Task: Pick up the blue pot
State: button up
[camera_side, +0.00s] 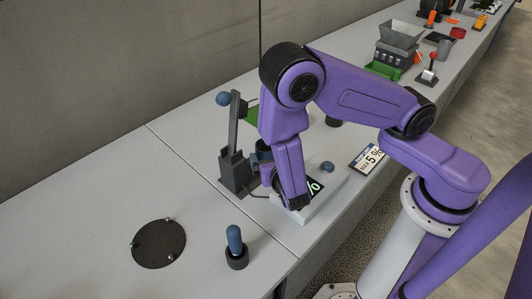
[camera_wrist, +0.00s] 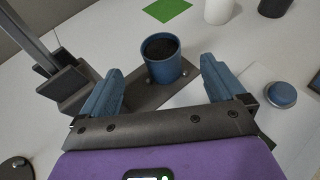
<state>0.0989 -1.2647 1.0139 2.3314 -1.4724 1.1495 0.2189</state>
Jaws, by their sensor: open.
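The blue pot (camera_wrist: 176,74) is upright, with dark contents, on a dark flat plate (camera_wrist: 140,92) in the wrist view. In the side view a small part of the blue pot (camera_side: 263,152) shows behind my arm, which hides the rest. My gripper (camera_wrist: 160,74) is open and empty, with its two blue fingers spread wide. In the wrist view the pot appears in the gap between the fingers, toward their far ends, apart from both. In the side view my gripper (camera_side: 274,180) is pointed down and largely hidden by my own arm.
A dark stand with an upright post (camera_side: 233,125) is close left of the pot. A white box with a blue button (camera_side: 327,167) lies to the right. A blue-handled piece (camera_side: 234,240) and a dark disc (camera_side: 158,244) are nearer the front, with clear table around them.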

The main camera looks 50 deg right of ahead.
jog(key=x, duration=1)
jog(key=c, duration=1.2)
jog(key=shift+r, duration=0.1)
jog(key=shift+r, duration=0.75)
jog(key=s+d+r, duration=0.1)
jog(key=s+r, duration=1)
jog(key=s, duration=0.3)
jog(key=shift+d+r, duration=0.2)
jog(key=shift+d, duration=0.05)
